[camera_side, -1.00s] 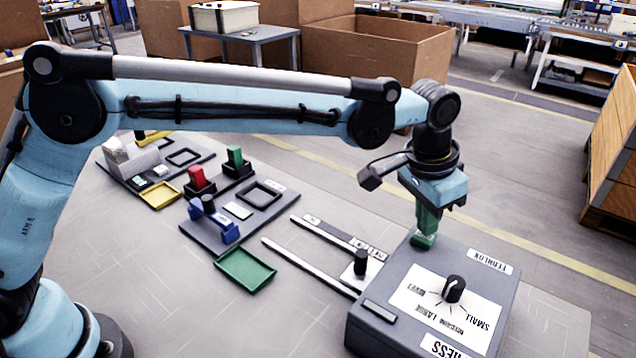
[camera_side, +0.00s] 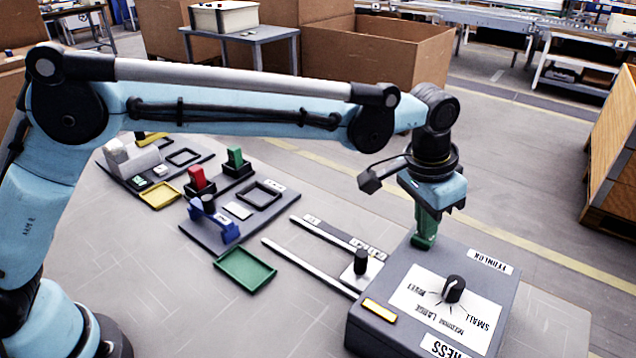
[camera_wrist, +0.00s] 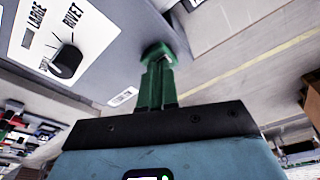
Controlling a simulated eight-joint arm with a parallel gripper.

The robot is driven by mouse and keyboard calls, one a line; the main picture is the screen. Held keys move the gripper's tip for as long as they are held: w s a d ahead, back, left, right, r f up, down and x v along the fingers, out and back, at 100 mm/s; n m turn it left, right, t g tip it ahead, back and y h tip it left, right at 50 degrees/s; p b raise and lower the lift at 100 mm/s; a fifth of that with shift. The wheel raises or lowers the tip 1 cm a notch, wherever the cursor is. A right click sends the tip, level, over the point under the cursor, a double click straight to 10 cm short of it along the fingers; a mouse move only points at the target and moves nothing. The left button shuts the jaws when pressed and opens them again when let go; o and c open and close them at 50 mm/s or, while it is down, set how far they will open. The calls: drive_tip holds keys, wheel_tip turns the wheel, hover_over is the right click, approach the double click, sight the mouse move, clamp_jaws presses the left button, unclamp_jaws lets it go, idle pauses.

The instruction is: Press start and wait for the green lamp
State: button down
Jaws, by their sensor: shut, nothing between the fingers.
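A grey box (camera_side: 400,270) stands at the right front of the table, with a black selector knob (camera_side: 454,288) on a white label. A bar lamp (camera_side: 379,310) near its front left edge glows yellow. My gripper (camera_side: 424,238), with green fingers, is shut and points down at the far left part of the box top. In the wrist view my gripper (camera_wrist: 158,66) reaches a round green button (camera_wrist: 156,50) on the box face. The fingertips are at the button and seem to touch it, though exact contact is hard to tell. No green lamp shows lit.
A slide with two rails (camera_side: 310,268) and a black-knobbed carriage (camera_side: 361,262) lies left of the box. A green tray (camera_side: 245,284), a blue fixture (camera_side: 212,222) and fixtures with red and green blocks stand further left. Bare table lies in front.

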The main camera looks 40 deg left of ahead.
drive_tip(key=shift+w+d+v, duration=0.1)
drive_tip(key=shift+w+v, duration=0.1)
drive_tip(key=shift+v, duration=0.9)
drive_tip(key=shift+w+d+v, duration=0.15)
drive_tip(key=shift+w+v, duration=0.05)
drive_tip(key=shift+v, duration=0.9)
drive_tip(key=shift+w+d+v, duration=0.1)
drive_tip(key=shift+w+v, duration=0.1)
drive_tip(key=shift+v, duration=0.95)
drive_tip(key=w+v, duration=0.1)
drive_tip(key=v, duration=0.5)
drive_tip(key=shift+d, duration=0.3)
drive_tip(key=shift+r, duration=0.2)
